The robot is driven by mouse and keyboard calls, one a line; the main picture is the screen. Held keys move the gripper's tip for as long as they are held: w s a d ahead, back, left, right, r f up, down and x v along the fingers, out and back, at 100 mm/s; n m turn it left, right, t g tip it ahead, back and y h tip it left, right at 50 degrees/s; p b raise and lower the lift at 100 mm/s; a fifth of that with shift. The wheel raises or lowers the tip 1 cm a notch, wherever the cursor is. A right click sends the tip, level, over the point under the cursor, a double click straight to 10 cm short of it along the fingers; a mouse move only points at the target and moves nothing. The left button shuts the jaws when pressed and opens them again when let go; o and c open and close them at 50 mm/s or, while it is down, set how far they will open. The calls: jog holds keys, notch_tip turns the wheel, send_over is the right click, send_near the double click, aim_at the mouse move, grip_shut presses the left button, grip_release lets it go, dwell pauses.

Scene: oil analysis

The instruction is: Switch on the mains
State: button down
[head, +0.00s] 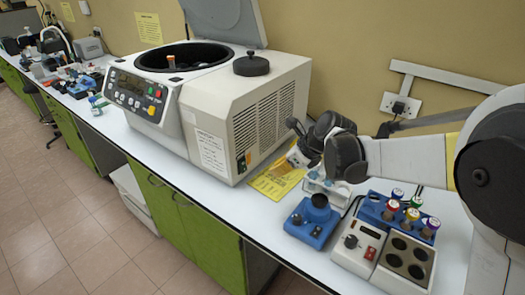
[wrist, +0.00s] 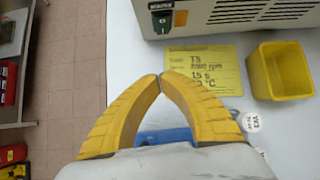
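The centrifuge (head: 225,95) stands on the white bench with its lid up. Its mains switch (wrist: 162,20) is a small dark rocker under a label, low on the vented side panel, at the top of the wrist view. The switch also shows small in the head view (head: 246,159). I cannot tell which way it is set. My gripper (wrist: 160,77) has its two yellow fingertips together with nothing between them. It is apart from the switch, pointing toward the panel, with the yellow card between them in the wrist view. In the head view my wrist partly hides the fingers.
A yellow card (wrist: 205,75) lies before the panel, with an open yellow box (wrist: 281,72) right of it. A blue mixer (head: 311,222), a tube rack (head: 400,212) and a white heater block (head: 385,255) stand near my arm. A wall socket (head: 400,106) is behind.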

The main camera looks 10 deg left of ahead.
aim_at(243, 166)
jog(key=shift+w+a+f+m, duration=0.3)
jog(key=shift+w+a+m, duration=0.25)
jog(key=shift+w, duration=0.2)
jog(key=b+x, duration=0.3)
jog(key=x, duration=0.7)
jog(key=shift+b, duration=0.3)
jog(key=a, duration=0.2)
jog(key=w+a+b, duration=0.1)
jog(key=shift+a+f, duration=0.1)
jog(key=shift+f, duration=0.15)
jog(key=shift+w+a+r, duration=0.1)
jog(key=shift+w+a, duration=0.15)
jog(key=shift+a, duration=0.1)
